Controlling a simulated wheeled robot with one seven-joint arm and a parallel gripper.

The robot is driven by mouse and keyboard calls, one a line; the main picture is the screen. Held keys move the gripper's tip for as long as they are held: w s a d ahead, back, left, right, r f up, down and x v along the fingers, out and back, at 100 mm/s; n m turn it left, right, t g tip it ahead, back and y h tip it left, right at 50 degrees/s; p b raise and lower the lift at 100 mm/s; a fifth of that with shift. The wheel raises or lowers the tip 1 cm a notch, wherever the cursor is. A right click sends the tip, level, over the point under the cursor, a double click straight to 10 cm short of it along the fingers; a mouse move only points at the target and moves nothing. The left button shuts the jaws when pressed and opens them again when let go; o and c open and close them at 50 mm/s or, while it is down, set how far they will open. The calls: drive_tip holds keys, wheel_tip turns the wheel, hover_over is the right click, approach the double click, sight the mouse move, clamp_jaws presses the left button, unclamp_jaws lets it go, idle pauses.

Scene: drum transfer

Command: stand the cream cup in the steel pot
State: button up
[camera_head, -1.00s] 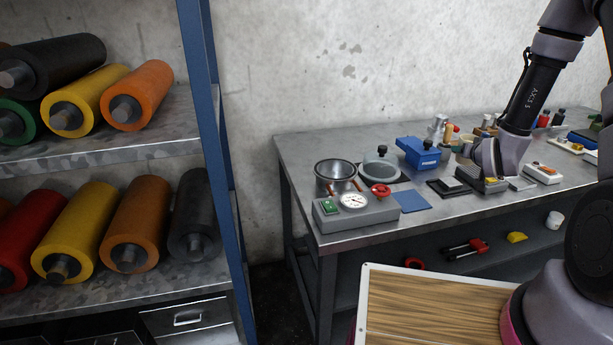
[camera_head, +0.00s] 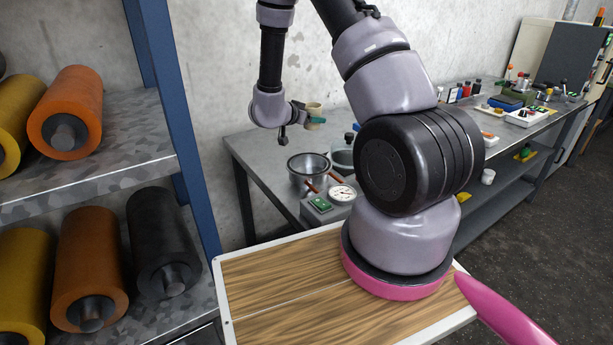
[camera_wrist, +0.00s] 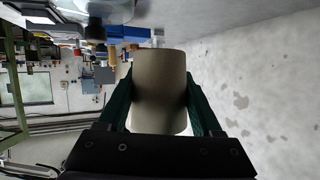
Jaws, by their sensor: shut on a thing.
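The cream cup (camera_head: 313,110) is held in my gripper (camera_head: 304,117), in the air at the left end of the workbench. The wrist view shows the cup (camera_wrist: 159,88) between the two green fingers of my gripper (camera_wrist: 160,95), which are shut on its sides. The steel pot (camera_head: 308,166) stands on the bench below the cup and a little to its left, beside the gauge box. The pot's mouth faces up, and the cup is above it and apart from it. I cannot tell from this angle how the cup lines up with the mouth in depth.
The grey box with a dial gauge (camera_head: 342,194) stands in front of the pot. Red-brown handles stick out near the pot. A glass-lidded dish (camera_head: 341,158) is to the right. A blue-posted shelf (camera_head: 178,100) with rollers stands at the left.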

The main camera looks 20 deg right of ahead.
sight(289, 166)
drive_tip(key=s+a+f+m+g+h, duration=0.2)
drive_tip(key=s+a+m+g, duration=0.3)
drive_tip(key=s+m+g, duration=0.4)
drive_tip(key=f, duration=0.3)
drive_tip(key=f+n, duration=0.1)
drive_tip(key=f, duration=0.2)
drive_tip(key=f+n, duration=0.1)
drive_tip(key=f, duration=0.2)
drive_tip(key=shift+s+d+f+t, duration=0.2)
drive_tip(key=shift+s+f+t, duration=0.1)
drive_tip(key=shift+f+t, duration=0.1)
drive_tip(key=shift+f, duration=0.1)
drive_tip(key=o, duration=1.2)
drive_tip(key=shift+a+r, duration=0.15)
drive_tip(key=shift+r, duration=0.05)
drive_tip(key=v, duration=0.7)
drive_tip(key=shift+a, duration=0.1)
